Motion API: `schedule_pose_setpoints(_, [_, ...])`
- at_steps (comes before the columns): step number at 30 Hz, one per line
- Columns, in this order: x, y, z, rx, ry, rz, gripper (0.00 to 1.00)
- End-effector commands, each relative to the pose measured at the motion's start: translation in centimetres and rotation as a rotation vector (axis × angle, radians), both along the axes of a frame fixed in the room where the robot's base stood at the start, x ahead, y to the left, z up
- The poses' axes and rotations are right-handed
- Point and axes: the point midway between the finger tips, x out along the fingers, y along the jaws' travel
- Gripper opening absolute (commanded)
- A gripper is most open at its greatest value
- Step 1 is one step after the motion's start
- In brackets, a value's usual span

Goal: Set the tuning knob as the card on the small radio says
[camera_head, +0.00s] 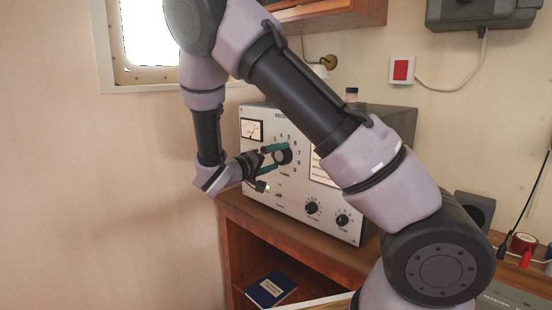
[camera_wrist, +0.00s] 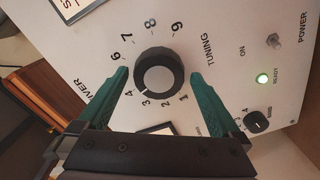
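The black tuning knob (camera_wrist: 160,72) is on the light front panel of the receiver (camera_wrist: 225,65), ringed by printed numbers. Its pale pointer line points to the lower left in the wrist view, around 3 or 4; I cannot tell exactly. In the head view the knob (camera_head: 284,157) is at the upper middle of the receiver (camera_head: 290,190). My gripper (camera_wrist: 159,73) is open, with one green finger on each side of the knob and a gap to both. A pale card (camera_head: 322,170) on the panel is partly hidden by my arm; its writing is unreadable.
A green lamp (camera_wrist: 262,79) marked READY is lit beside a power toggle (camera_wrist: 274,41). Smaller dark knobs (camera_head: 312,208) sit lower on the panel. A blue book (camera_head: 271,289) lies on the shelf below.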

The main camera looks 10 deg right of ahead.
Motion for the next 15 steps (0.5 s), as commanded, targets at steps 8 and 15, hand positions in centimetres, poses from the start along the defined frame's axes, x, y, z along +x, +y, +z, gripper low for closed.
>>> schedule_pose_setpoints(8, [-0.1,0.3,0.1,0.0,-0.002,0.002,1.0])
schedule_pose_setpoints(15, [-2.2,3.6,0.1,0.001,-0.003,0.005,1.0])
